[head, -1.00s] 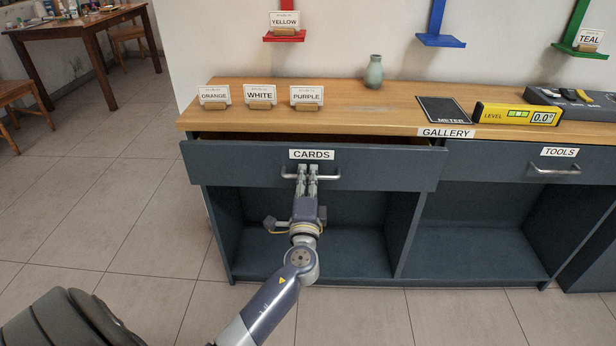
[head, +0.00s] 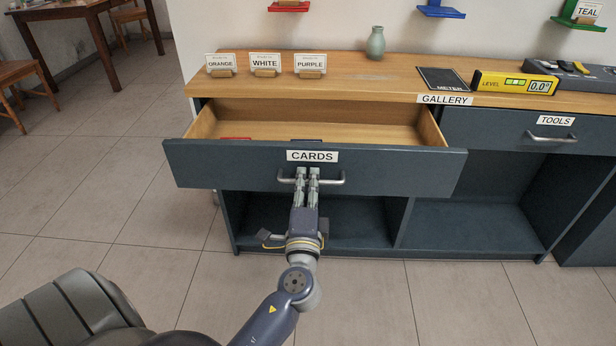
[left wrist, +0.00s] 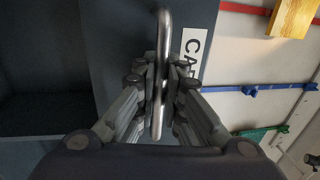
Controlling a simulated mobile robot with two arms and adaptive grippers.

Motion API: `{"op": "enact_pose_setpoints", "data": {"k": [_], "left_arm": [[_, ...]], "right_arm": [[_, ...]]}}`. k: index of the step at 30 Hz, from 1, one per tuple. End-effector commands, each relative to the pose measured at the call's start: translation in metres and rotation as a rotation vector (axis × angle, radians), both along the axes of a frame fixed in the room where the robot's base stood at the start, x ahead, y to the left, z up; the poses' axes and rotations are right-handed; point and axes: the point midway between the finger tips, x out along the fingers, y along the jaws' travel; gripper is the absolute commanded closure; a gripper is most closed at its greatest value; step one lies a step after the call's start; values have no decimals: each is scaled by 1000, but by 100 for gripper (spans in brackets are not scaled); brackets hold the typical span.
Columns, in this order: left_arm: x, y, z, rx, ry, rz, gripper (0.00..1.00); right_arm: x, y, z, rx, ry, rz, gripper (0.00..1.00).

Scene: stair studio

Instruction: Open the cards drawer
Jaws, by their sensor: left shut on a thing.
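The cards drawer (head: 420,170) has a dark blue-grey front with a white CARDS label (head: 312,156). It stands pulled well out of the cabinet, and its wooden inside shows. My left gripper (head: 307,176) is shut on the silver bar handle (head: 335,181) below the label. In the left wrist view the handle (left wrist: 162,40) runs between the two fingers of my left gripper (left wrist: 160,80). Inside the drawer, a red edge (head: 236,138) and a dark edge (head: 307,140) show just behind the front, mostly hidden by it. My right gripper is not in view.
The wooden counter (head: 340,88) bears ORANGE, WHITE and PURPLE cards on stands, a green vase (head: 376,43), a dark METER plate (head: 443,79) and a yellow level (head: 514,83). The tools drawer (head: 500,131) on the right is shut. Floor in front is clear.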

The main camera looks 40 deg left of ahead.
Motion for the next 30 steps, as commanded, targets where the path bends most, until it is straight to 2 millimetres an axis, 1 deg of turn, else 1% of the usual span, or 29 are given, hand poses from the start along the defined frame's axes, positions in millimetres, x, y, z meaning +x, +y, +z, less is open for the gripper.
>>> {"op": "enact_pose_setpoints", "data": {"k": [8, 9, 10, 20, 23, 25, 30], "left_arm": [[0, 0, -1, -1, 3, 0, 100], [0, 0, -1, -1, 3, 0, 85], [0, 0, -1, -1, 3, 0, 82], [-1, -1, -1, -1, 2, 0, 82], [-8, -5, -3, -1, 3, 0, 82], [-16, -10, -5, -1, 4, -1, 82], [-47, -29, -13, -1, 6, -1, 82]], "right_arm": [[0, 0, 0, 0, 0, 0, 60], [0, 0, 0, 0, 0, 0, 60], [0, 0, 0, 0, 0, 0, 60], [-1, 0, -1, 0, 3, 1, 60], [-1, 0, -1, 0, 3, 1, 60], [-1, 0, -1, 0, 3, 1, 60], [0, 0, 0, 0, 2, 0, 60]]}}
